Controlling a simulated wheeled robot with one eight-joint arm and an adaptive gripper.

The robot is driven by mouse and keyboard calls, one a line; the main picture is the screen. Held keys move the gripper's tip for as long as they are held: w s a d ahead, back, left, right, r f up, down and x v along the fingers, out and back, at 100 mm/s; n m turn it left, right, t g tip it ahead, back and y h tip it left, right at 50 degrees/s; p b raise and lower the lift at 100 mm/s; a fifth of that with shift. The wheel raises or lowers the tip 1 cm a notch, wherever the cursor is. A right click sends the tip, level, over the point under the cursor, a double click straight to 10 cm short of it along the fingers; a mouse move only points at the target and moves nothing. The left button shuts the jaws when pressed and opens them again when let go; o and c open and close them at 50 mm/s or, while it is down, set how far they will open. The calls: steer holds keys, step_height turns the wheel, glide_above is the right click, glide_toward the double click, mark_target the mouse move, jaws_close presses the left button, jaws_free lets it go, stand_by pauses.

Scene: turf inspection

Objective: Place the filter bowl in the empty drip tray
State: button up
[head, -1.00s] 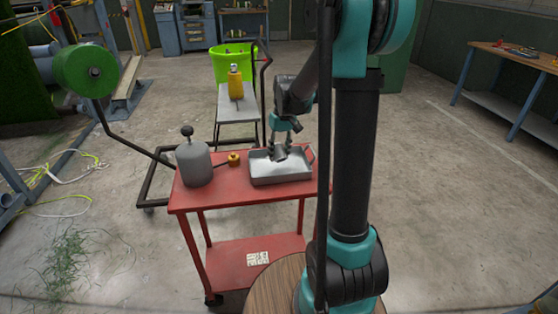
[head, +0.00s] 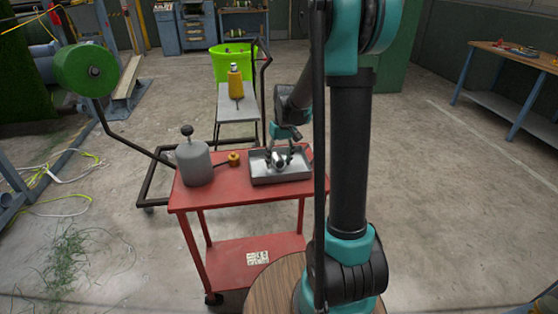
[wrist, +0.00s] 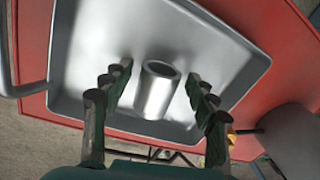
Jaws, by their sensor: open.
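The filter bowl, a shiny metal cup (wrist: 157,90), is inside the grey drip tray (wrist: 235,58). Its round mouth faces up and away in the wrist view; I cannot tell for sure whether it stands or leans. It also shows small in the head view (head: 280,165). The tray (head: 297,179) sits on the red cart's top and holds nothing else that I see. My gripper (head: 279,154) is open, reaching down over the tray. In the wrist view its fingers (wrist: 159,78) are on both sides of the bowl, with gaps visible.
On the red cart (head: 232,193), a grey canister with a black knob (head: 194,164) and a small brass fitting (head: 234,159) stand left of the tray. A bench (head: 238,104) with a yellow bottle (head: 235,83) is behind. The floor at right is clear.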

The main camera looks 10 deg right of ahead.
steer(key=shift+r, duration=0.15)
step_height(320, 180, up, 12)
steer(key=d, duration=0.1)
steer(key=s+d+f+m+t, duration=0.1)
steer(key=s+f, duration=0.3)
steer(key=s, duration=0.3)
steer(key=s+d+f+m+t, duration=0.1)
steer(key=s+f+t, duration=0.1)
steer(key=s+f, duration=0.3)
steer(key=s+d+f+t+h, duration=0.1)
steer(key=s+f, duration=0.3)
steer(key=s, duration=0.6)
steer(key=shift+s+d+f+m, duration=0.15)
steer(key=shift+s+f+m, duration=0.1)
steer(key=shift+f+m, duration=0.15)
steer(key=shift+r, duration=0.1)
